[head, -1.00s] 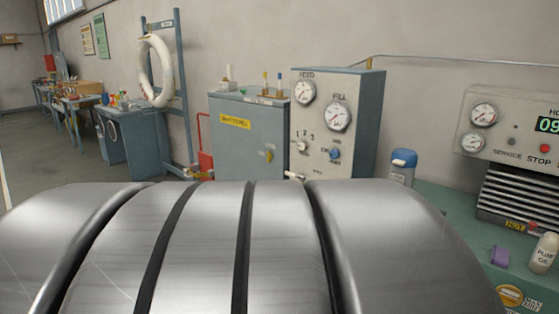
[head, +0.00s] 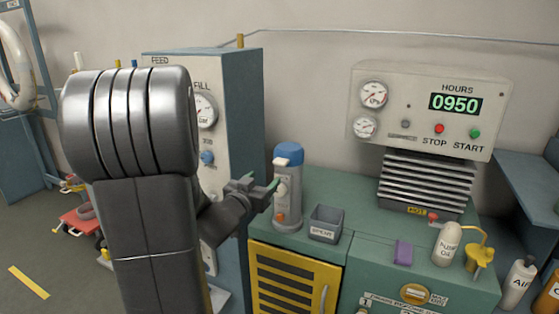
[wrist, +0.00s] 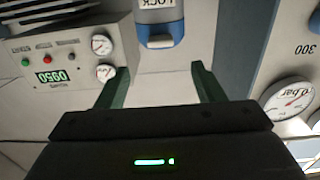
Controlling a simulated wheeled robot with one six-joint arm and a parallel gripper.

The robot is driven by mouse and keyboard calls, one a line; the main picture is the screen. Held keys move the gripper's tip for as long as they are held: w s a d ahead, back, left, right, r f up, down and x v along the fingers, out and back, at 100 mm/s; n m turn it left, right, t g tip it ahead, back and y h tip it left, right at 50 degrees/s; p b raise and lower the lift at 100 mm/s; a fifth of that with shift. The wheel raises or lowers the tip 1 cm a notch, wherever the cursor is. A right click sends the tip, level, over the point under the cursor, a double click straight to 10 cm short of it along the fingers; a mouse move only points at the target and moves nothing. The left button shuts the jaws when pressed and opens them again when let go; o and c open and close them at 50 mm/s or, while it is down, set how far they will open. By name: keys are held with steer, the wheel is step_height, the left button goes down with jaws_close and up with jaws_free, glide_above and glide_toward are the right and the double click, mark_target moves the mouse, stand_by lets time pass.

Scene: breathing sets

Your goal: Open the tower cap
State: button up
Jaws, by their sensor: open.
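The tower (head: 287,207) is a grey upright cylinder with a blue domed cap (head: 289,153), standing on the green bench beside the tall gauge cabinet. The cap looks seated on it. My gripper (head: 264,186) is open and empty, at the left of the tower's upper body, below the cap. In the head view its fingertips look close to the tower; I cannot tell if they touch. In the upside-down wrist view, the blue cap (wrist: 178,32) and a "LOCK" label show beyond and between my open fingers (wrist: 155,76), at the top edge.
The gauge cabinet (head: 240,110) stands close on the left of the tower. A small grey bin (head: 326,224) is just to its right. The panel with the hours display (head: 430,105) is behind right. A purple block (head: 403,252) and an oil bottle (head: 447,243) stand on the bench.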

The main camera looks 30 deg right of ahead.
mark_target(278, 165)
steer(key=p+x, duration=0.1)
steer(key=x, duration=1.1)
steer(key=shift+w+d+p, duration=0.1)
steer(key=shift+w+p, duration=0.1)
steer(key=shift+p, duration=0.1)
